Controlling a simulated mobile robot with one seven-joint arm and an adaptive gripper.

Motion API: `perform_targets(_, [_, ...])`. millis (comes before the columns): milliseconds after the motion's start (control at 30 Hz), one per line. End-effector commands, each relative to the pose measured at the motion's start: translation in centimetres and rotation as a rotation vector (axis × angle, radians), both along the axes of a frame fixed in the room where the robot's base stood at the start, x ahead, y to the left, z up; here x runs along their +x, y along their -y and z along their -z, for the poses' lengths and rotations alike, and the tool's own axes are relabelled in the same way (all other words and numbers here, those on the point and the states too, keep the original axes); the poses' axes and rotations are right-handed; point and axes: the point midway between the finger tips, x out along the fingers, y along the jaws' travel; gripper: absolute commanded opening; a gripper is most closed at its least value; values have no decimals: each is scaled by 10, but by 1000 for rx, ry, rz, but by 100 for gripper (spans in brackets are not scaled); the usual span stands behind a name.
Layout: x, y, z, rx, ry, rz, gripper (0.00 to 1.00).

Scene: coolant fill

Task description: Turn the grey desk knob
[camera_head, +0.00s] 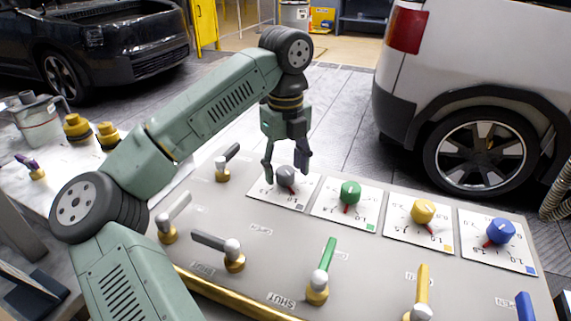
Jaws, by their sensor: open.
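The grey knob (286,174) sits on a white dial plate with a grey corner mark, at the left end of a row of knobs on the sloped grey desk panel (300,245). A red pointer shows at its lower side. My gripper (287,170) comes down from above with its two fingers spread, one on the left and one on the right of the grey knob. I cannot tell whether the fingers touch it.
Green (350,191), yellow (422,211) and blue (501,231) knobs stand to the right. Several levers, including a green one (322,275), stand in front. A metal can (37,122) and yellow-black caps (77,128) stand on the left. Cars are behind.

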Motion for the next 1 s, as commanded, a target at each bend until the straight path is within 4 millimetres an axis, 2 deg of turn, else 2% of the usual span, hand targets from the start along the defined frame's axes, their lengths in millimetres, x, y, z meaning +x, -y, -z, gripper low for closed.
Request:
perform_targets(167, [0, 0, 0, 0, 0, 0, 54])
perform_targets(867, [0, 0, 0, -1, -1, 0, 8])
perform_targets(1000, [0, 0, 0, -1, -1, 2, 6])
